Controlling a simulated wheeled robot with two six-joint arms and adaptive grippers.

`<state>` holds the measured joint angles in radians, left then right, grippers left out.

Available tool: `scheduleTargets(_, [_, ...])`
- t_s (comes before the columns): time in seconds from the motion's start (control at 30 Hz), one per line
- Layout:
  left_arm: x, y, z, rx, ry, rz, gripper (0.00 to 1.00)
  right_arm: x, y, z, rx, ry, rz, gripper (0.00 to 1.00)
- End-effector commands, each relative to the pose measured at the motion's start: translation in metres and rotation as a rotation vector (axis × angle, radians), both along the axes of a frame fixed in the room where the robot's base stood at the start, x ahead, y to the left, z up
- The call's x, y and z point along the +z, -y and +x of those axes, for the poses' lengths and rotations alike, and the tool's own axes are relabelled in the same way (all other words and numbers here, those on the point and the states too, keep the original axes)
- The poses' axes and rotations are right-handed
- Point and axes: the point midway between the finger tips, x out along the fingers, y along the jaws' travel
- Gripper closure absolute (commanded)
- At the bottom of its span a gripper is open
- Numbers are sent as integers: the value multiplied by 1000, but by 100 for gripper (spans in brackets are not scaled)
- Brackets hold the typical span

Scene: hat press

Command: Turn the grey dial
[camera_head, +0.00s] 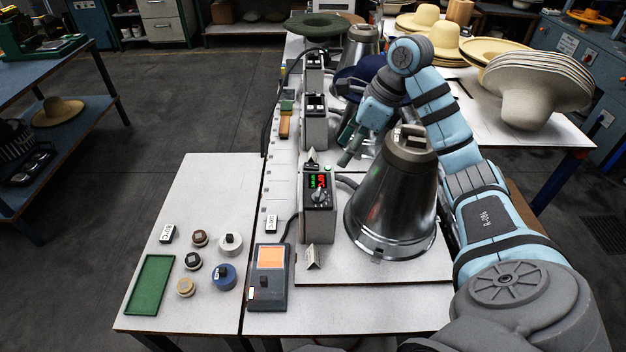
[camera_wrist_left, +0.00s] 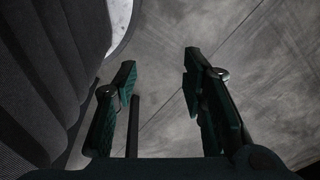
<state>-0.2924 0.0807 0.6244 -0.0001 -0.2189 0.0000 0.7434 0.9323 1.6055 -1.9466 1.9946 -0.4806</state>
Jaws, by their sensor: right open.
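A control box (camera_head: 319,215) with red and green digits stands beside the near metal press cone (camera_head: 392,205). A small light-grey dial (camera_head: 318,196) sits on its face, below the digits. My right arm comes in from the right and bends over behind the cone. Its gripper (camera_head: 347,154) is open, above and behind the control box, to the right, and apart from the dial. My left gripper (camera_wrist_left: 158,68) is open and empty over the grey floor in the left wrist view. It does not show in the head view.
Several small round knobbed pieces, among them a blue one (camera_head: 222,277), and a green tray (camera_head: 150,284) lie on the left table. A device with an orange screen (camera_head: 271,258) stands at the front. Further boxes (camera_head: 314,122) and hats (camera_head: 530,85) are behind.

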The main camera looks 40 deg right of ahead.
Motion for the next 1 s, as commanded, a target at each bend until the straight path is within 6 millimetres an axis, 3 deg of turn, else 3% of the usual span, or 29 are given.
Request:
scheduleTargets(0.1, [-24,0,-8,1,-12,0,62,-33,-10,11,8,0,7,52])
scheduleTargets(0.2, [-32,0,-16,1,-27,0,62,-61,-19,23,12,-6,8,52])
scheduleTargets(0.37, [-26,0,-23,2,-37,0,62,-99,-30,38,11,-8,11,52])
scheduleTargets(0.5, [-25,0,-13,1,-21,0,62,-123,-35,45,9,-6,8,52])
scheduleTargets(0.63, [-25,1,1,0,3,-1,62,-132,-37,47,8,-5,7,52])
scheduleTargets(0.83, [-25,1,-4,0,-5,-1,62,-132,-37,47,7,-4,7,52])
scheduleTargets(1.0, [-25,1,-10,1,-16,-1,62,-132,-36,47,7,-4,7,77])
